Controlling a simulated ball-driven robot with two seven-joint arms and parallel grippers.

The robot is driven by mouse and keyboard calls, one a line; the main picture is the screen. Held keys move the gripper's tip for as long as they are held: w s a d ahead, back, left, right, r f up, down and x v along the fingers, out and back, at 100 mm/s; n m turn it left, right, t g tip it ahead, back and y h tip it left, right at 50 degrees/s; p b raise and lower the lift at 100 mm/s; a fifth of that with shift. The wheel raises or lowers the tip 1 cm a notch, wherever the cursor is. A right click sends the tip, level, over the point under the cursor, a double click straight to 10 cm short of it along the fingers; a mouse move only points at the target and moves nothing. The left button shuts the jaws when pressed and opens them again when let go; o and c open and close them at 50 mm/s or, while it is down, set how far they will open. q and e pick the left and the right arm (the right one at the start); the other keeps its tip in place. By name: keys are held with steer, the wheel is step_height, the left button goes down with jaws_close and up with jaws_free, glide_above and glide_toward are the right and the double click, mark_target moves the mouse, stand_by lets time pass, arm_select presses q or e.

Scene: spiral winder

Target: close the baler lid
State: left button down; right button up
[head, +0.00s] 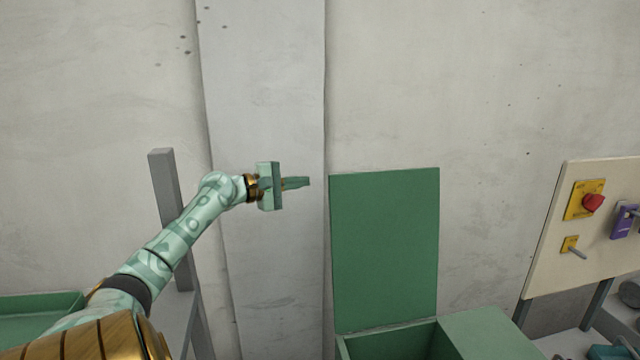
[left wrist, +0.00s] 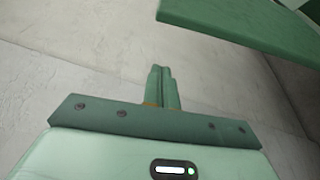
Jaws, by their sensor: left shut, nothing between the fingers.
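The green baler lid (head: 385,245) stands upright, open, at the back of the green baler box (head: 480,335). The box's dark opening shows in front of the lid's lower edge. My left gripper (head: 308,182) is shut and empty. In the head view it is just left of the lid's upper left edge, with a small gap in the picture. In the left wrist view its fingers (left wrist: 162,70) are together, and a green panel (left wrist: 245,22), likely the lid, crosses the upper right, apart from them. My right gripper is not in view.
A pale control board (head: 570,235) with a red knob (head: 592,203) and a purple lock-like item (head: 624,221) stands at the right. A grey post (head: 165,185) is behind my left arm. A green tray (head: 40,308) lies at lower left. Bare wall fills the back.

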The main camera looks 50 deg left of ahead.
arm_select(q)
steer(key=shift+w+d+r+p, duration=0.1)
steer(key=shift+w+d+p, duration=0.7)
steer(key=shift+d, duration=0.25)
steer(key=shift+w+d+r+p, duration=0.1)
steer(key=shift+w+d+p, duration=0.45)
steer(key=shift+w+d, duration=0.45)
steer(key=shift+s, duration=0.1)
